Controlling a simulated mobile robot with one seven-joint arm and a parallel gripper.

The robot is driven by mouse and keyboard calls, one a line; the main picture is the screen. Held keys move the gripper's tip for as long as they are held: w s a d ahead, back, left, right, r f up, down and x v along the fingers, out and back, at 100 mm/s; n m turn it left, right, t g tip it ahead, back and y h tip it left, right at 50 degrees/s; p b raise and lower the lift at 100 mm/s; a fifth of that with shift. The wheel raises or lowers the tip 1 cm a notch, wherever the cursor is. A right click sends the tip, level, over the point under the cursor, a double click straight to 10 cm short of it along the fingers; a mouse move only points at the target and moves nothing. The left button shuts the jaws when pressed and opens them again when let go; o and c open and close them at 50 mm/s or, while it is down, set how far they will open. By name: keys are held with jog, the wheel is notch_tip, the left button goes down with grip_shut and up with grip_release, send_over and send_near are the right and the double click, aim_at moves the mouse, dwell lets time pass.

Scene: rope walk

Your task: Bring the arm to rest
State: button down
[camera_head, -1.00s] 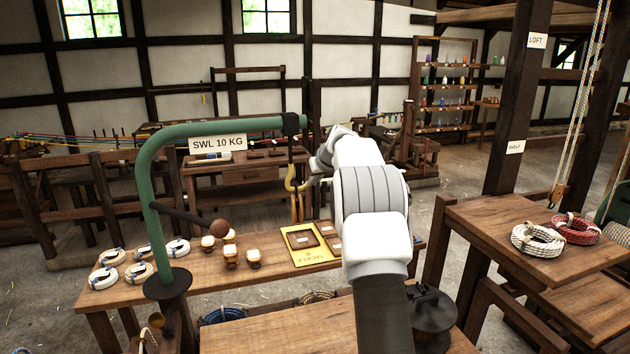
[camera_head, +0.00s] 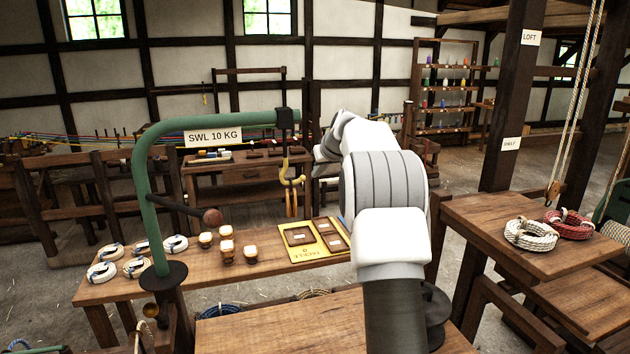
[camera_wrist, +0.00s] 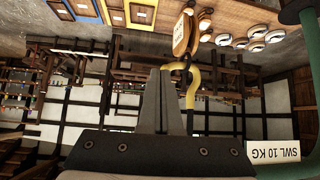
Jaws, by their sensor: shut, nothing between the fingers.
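My arm rises from the bottom of the head view, with its white wrist bent toward the left. My gripper (camera_wrist: 161,72) shows in the wrist view with its two grey fingers together and nothing between them. In the head view the fingers are mostly hidden by the wrist. A yellow hook (camera_head: 285,176) hangs from the green crane arm (camera_head: 225,123), left of the gripper and apart from it. In the wrist view, the hook (camera_wrist: 190,92) appears just beyond and right of the fingertips. A wooden block (camera_wrist: 182,33) hangs on it.
The bench (camera_head: 200,273) holds several rope coils, small wooden blocks and a yellow tackle board (camera_head: 309,246). The green crane post (camera_head: 152,225) stands at left. A shelf table (camera_head: 470,222) with rope coils (camera_head: 531,234) stands at right, beside a dark post (camera_head: 507,105).

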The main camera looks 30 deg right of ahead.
jog(key=b+v, duration=0.1)
jog(key=v, duration=0.6)
jog(key=s+a+g, duration=0.2)
jog(key=s+a, duration=1.8)
jog(key=s+a+f, duration=0.2)
jog(key=s+f, duration=0.1)
jog(key=s, duration=0.4)
jog(key=s+a+f+g, duration=0.1)
jog(key=s+a+f, duration=0.1)
jog(key=s+f, duration=0.2)
jog(key=s+a+f+b, duration=0.1)
jog(key=s+a+f, duration=0.2)
jog(key=s, duration=0.7)
jog(key=shift+s+f+n+g+y, duration=0.3)
jog(key=shift+s+f+n, duration=0.1)
jog(key=shift+f, duration=0.35)
jog(key=shift+w, duration=0.15)
